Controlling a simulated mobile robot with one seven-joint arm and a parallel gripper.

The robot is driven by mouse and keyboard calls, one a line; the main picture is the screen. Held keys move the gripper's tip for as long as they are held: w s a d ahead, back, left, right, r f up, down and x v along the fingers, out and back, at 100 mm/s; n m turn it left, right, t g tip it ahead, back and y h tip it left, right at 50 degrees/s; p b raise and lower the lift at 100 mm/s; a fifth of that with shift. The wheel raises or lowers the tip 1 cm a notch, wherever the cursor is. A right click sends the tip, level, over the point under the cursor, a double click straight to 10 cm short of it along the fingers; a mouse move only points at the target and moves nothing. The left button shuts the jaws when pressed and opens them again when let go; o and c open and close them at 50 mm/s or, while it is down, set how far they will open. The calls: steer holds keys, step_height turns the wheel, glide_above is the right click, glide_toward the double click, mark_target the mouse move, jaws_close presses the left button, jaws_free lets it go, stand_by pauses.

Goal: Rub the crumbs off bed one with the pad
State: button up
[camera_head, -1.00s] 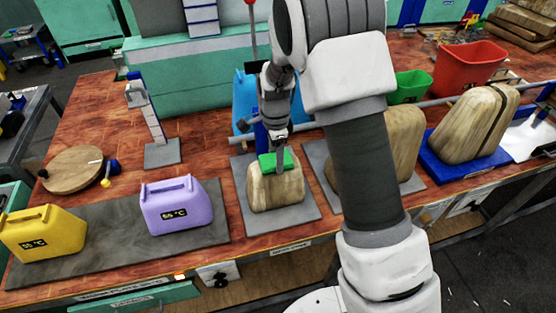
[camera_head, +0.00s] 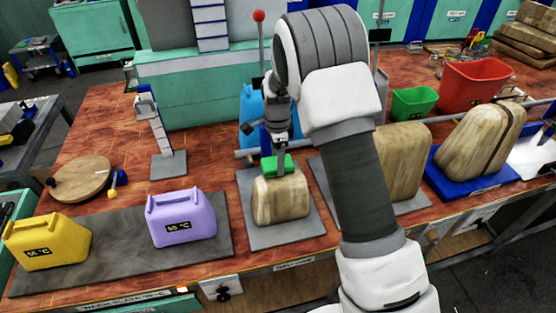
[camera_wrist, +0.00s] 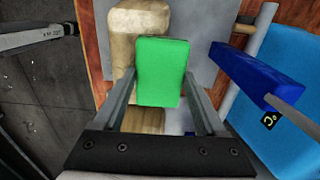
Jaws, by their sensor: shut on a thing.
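My gripper (camera_head: 277,152) is shut on a green pad (camera_head: 277,166). The pad also shows in the wrist view (camera_wrist: 160,70), between both fingers. In the head view the pad is at the top rear edge of a pale wooden block (camera_head: 281,200). I cannot tell whether it touches the block. The block stands on a grey plate (camera_head: 255,238) and shows partly behind the pad in the wrist view (camera_wrist: 123,52). I cannot make out crumbs, nor read which plate is bed one. My arm hides part of the plate to the right.
A purple jug (camera_head: 181,218) and a yellow jug (camera_head: 45,243) stand on a dark mat at left. Another wooden block (camera_head: 403,165) stands right of my arm. A blue post (camera_wrist: 255,70) is close beside my gripper. Green (camera_head: 413,103) and red bins (camera_head: 474,85) are behind.

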steer(key=shift+r+p, duration=1.85)
steer(key=shift+r, duration=1.1)
step_height(320, 180, up, 3)
steer(key=shift+p, duration=0.95)
